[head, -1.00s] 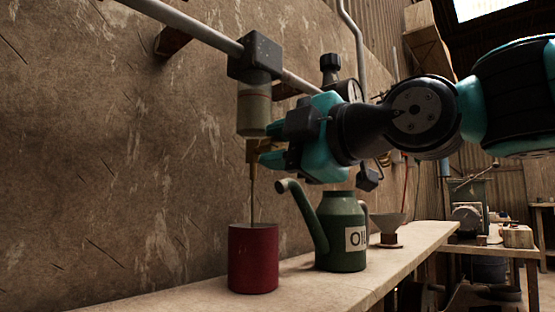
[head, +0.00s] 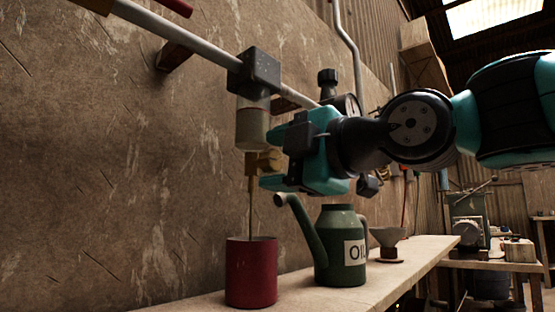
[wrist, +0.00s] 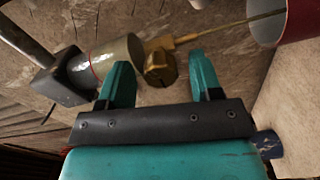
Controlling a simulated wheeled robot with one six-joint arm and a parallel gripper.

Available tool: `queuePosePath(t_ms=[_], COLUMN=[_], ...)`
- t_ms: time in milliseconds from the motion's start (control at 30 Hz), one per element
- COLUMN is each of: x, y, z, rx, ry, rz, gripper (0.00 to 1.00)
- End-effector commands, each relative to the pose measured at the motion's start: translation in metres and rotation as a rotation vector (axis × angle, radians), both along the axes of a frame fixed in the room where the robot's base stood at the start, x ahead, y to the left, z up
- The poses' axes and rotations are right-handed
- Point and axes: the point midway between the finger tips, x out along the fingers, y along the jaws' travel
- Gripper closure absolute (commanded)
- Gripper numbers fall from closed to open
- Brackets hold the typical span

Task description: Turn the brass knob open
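The brass knob (head: 268,161) is on a small brass valve under a glass oiler cup (head: 252,128) with a dark block on top. In the wrist view the knob (wrist: 160,68) shows its slotted face and lies between the fingertips, with a gap on both sides. My gripper (head: 266,163) is open, one teal finger above the knob and one below in the head view. In the wrist view my gripper (wrist: 160,62) holds nothing. A thin brass tube (head: 250,212) runs from the valve down into a red can (head: 251,275).
The can stands on a pale bench (head: 330,297). A green oil can (head: 342,245) with a long spout stands close to its right, below my gripper. A funnel (head: 388,240) is farther back. A pipe (head: 180,45) and the wall (head: 130,160) are close behind.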

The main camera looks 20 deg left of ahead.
Motion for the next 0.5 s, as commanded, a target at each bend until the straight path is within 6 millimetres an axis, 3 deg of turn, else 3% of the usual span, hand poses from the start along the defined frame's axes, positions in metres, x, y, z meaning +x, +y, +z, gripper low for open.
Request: queuePosePath(t_ms=[333, 500], x=[-0.001, -0.007], y=[0.000, -0.015], z=[0.001, 0.002], rx=[0.001, 0.002], ry=[-0.001, -0.002], rz=[0.003, 0.002], gripper=[0.41, 0.41])
